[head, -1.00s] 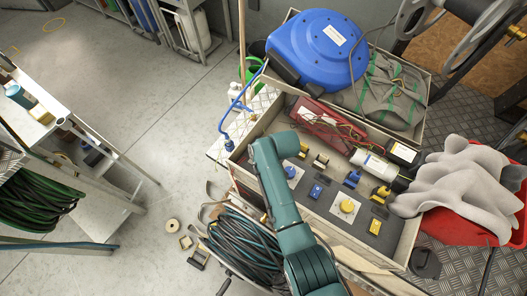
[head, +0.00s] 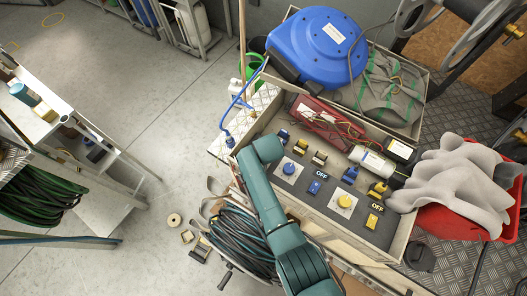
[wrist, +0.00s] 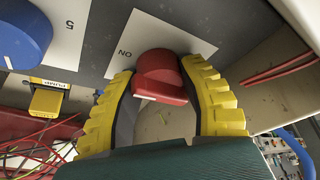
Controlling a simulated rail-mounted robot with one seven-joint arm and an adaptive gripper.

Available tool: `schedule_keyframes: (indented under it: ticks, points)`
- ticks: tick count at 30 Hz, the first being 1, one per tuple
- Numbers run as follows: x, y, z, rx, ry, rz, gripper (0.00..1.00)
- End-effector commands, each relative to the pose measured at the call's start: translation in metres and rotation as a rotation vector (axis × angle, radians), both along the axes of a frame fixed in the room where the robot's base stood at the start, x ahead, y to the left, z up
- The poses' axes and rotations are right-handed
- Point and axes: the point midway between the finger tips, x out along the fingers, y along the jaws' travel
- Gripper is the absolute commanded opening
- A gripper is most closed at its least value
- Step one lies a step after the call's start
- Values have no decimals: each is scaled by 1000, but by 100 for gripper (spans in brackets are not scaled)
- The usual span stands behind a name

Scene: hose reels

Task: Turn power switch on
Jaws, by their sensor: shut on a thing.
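The red rotary power switch (wrist: 160,76) sits on a white plate (wrist: 170,32) marked "ON" in the wrist view. My gripper (wrist: 168,95) has its two yellow ribbed fingers closed around the switch, one on each side. A white line shows on the switch's lower left edge. In the head view my bent arm covers the gripper and the red switch, near the panel's left edge. Two "OFF" signs show in white on the dark panel (head: 332,212), one above a blue switch (head: 315,187) and one above a yellow switch (head: 373,220).
A blue knob (head: 289,168) and a yellow knob (head: 345,201) stand on white plates on the panel. A blue hose reel (head: 317,47) lies behind it. A grey cloth (head: 455,185) drapes over a red bin at the right. Coiled hose (head: 238,240) lies below my arm.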

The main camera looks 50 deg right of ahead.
Motion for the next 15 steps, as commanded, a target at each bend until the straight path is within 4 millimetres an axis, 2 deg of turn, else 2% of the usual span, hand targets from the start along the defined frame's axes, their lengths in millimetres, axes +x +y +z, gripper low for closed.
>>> schedule_keyframes:
  ticks: [9,10,13,15]
  points:
    - [-2,1,-3,4,3,-5,6]
    - [-2,1,-3,5,2,-4,48]
    - [-1,1,-2,4,2,-3,67]
    - [-1,0,-2,4,1,-3,70]
